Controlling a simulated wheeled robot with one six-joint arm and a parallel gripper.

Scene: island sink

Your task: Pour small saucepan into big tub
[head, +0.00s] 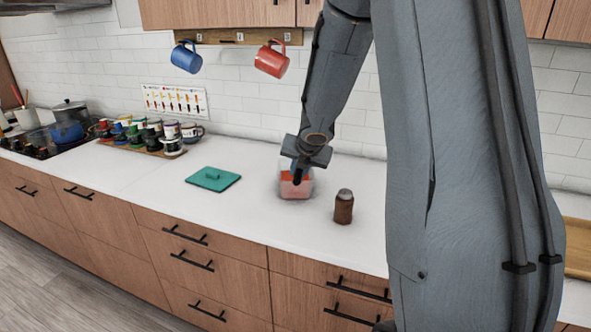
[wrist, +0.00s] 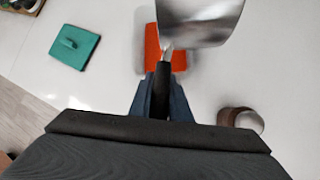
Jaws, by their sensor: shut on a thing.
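My gripper (wrist: 161,88) is shut on the black handle of a small metal saucepan (wrist: 200,18). The saucepan extends away from the fingers at the top of the wrist view and is partly cut off by the edge. Its inside and exact tilt cannot be told. A clear tub with red-orange contents (wrist: 152,48) is below and partly behind the saucepan in the wrist view. In the head view the tub (head: 296,189) stands on the counter directly under my gripper (head: 298,172), which hides part of it. I cannot make out the saucepan clearly there.
A teal lid (head: 213,179) lies flat left of the tub. A brown jar (head: 344,207) with a grey top stands close to its right. Several cups and jars (head: 150,138) sit further left. Blue (head: 186,58) and red (head: 270,61) mugs hang above. The front counter is clear.

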